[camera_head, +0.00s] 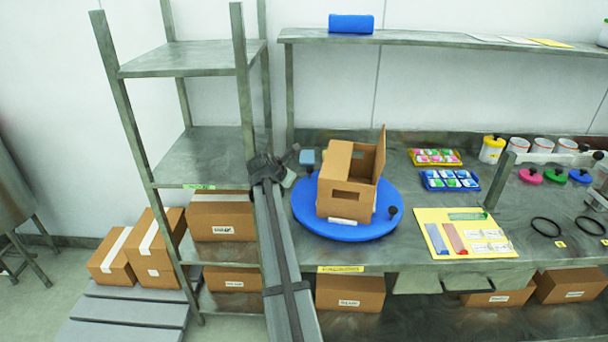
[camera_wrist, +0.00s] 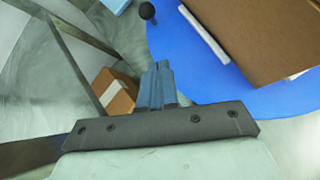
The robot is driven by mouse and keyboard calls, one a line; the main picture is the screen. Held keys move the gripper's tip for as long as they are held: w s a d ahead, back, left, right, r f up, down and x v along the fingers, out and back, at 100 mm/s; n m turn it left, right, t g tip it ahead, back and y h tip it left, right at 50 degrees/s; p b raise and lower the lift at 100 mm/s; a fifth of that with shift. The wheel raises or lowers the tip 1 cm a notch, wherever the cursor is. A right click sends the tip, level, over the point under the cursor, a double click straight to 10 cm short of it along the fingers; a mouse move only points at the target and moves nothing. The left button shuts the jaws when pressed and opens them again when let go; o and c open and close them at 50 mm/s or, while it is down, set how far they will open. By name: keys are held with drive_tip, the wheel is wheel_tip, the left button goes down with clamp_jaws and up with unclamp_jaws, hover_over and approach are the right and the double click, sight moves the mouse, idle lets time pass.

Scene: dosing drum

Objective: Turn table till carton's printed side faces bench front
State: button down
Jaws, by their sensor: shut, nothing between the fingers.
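The round blue turntable (camera_head: 310,213) is on the bench, with a dark knob (camera_head: 394,211) at its right rim. The brown carton (camera_head: 337,200) stands on it, with a flap upright on its right side. Its front-facing side has a rectangular cutout, and a white strip lies along the bottom. I cannot make out which side is printed. My gripper (camera_head: 293,150) is left of the turntable. In the wrist view its fingers (camera_wrist: 156,70) are shut and empty, apart from the turntable (camera_wrist: 175,60) and carton (camera_wrist: 250,35). A dark knob (camera_wrist: 147,11) shows beyond them.
A metal shelf rack (camera_head: 190,150) stands close left of my arm. A small blue block (camera_head: 307,157) sits behind the turntable. A yellow sheet with strips (camera_head: 463,250) lies to its right, with coloured trays (camera_head: 450,181) behind. An upper shelf (camera_head: 420,39) spans the back.

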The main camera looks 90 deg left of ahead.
sight(303, 186)
drive_tip(key=n, duration=0.3)
drive_tip(key=shift+s+d+f+n, duration=0.2)
drive_tip(key=shift+d+n, duration=0.1)
drive_tip(key=shift+d, duration=0.1)
drive_tip(key=x, duration=1)
drive_tip(key=shift+a, duration=0.35)
drive_tip(key=shift+w+a+r, duration=0.25)
drive_tip(key=shift+a, duration=0.3)
drive_tip(key=shift+w+a+r, duration=0.2)
drive_tip(key=shift+a+r, duration=0.05)
drive_tip(key=shift+a, duration=0.3)
drive_tip(key=shift+w+a+r, duration=0.1)
drive_tip(key=shift+w+a, duration=0.15)
drive_tip(key=shift+a, duration=0.15)
drive_tip(key=shift+a, duration=0.1)
